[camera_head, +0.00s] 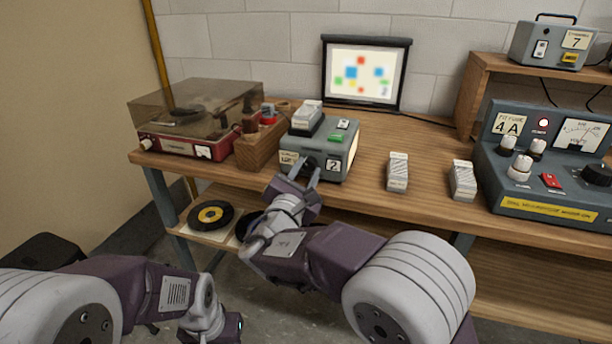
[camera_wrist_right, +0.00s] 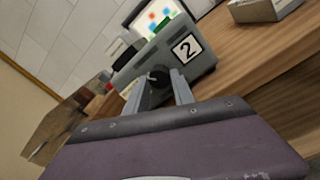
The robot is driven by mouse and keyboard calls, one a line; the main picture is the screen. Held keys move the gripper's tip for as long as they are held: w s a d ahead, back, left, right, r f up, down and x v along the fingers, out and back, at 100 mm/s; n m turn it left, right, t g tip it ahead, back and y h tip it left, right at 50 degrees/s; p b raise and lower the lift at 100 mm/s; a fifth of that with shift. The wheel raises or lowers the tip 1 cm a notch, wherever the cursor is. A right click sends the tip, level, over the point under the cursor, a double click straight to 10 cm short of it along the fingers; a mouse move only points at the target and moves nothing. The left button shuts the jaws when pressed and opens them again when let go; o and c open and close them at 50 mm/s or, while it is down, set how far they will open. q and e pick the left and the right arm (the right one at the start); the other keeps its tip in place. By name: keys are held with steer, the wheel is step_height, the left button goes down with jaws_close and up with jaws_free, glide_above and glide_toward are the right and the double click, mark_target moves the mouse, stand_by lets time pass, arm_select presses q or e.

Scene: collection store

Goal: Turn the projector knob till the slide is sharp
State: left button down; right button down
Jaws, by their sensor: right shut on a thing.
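The projector (camera_head: 341,157) is a grey-green box marked 2 on the bench, with a white slide carrier (camera_head: 307,112) and a green button on top. Its dark round knob (camera_wrist_right: 157,77) shows on the front face in the right wrist view. My right gripper (camera_head: 306,168) is at that front face, its fingers (camera_wrist_right: 160,88) shut on the knob from both sides. The screen (camera_head: 365,74) behind shows a slide of coloured squares with soft, blurred edges. My left arm is low at the left; its fingers are not visible.
A record player (camera_head: 178,149) and a wooden block (camera_head: 259,145) stand left of the projector. Two pale ribbed blocks (camera_head: 397,172) (camera_head: 463,181) stand to its right, before a control box (camera_head: 540,190). Records (camera_head: 211,216) lie on the lower shelf.

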steer(key=c, duration=1.1)
jaws_free()
steer(key=p+v, duration=0.1)
steer(key=v, duration=0.8)
